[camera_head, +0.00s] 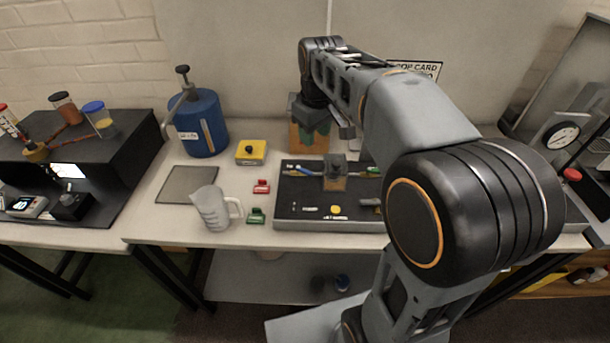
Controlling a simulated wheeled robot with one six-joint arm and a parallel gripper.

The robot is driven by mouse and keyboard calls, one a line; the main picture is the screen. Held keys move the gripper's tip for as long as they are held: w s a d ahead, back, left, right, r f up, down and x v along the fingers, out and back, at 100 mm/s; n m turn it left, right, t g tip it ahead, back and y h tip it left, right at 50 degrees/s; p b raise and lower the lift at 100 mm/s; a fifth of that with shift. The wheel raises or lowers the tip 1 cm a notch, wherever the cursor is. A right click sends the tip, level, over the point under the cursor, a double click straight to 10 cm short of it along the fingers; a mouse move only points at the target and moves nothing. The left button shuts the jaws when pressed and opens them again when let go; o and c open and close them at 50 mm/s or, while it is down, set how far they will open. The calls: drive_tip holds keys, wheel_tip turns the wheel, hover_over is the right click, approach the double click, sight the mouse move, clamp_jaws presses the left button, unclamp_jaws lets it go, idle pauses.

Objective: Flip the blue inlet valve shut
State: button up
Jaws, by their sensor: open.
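A dark panel tray (300,213) with a light rim lies on the bench in the camera_head view. A small grey-and-brown block (335,174) stands at its middle. A short blue piece (304,170), which looks like the blue inlet valve handle, lies to the left of the block. Whether it is turned open or shut is too small to tell. My gripper (343,127) is open above and behind the tray, apart from the blue piece. My arm hides part of the tray's right side.
A blue pump canister (199,125), a yellow box with a black knob (251,152) and a clear jug (211,210) stand left of the tray. Red (261,187) and green (256,216) small pieces lie between.

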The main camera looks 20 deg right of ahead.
sight(305, 170)
drive_tip(key=w+f+n+g+b, duration=0.2)
drive_tip(key=w+f+n+b, duration=0.1)
drive_tip(key=w+f, duration=0.4)
drive_tip(key=f, duration=0.4)
drive_tip(key=w+f, duration=0.1)
drive_tip(key=f, duration=0.7)
drive_tip(key=shift+w, duration=0.15)
drive_tip(key=shift+c, duration=0.2)
clamp_jaws()
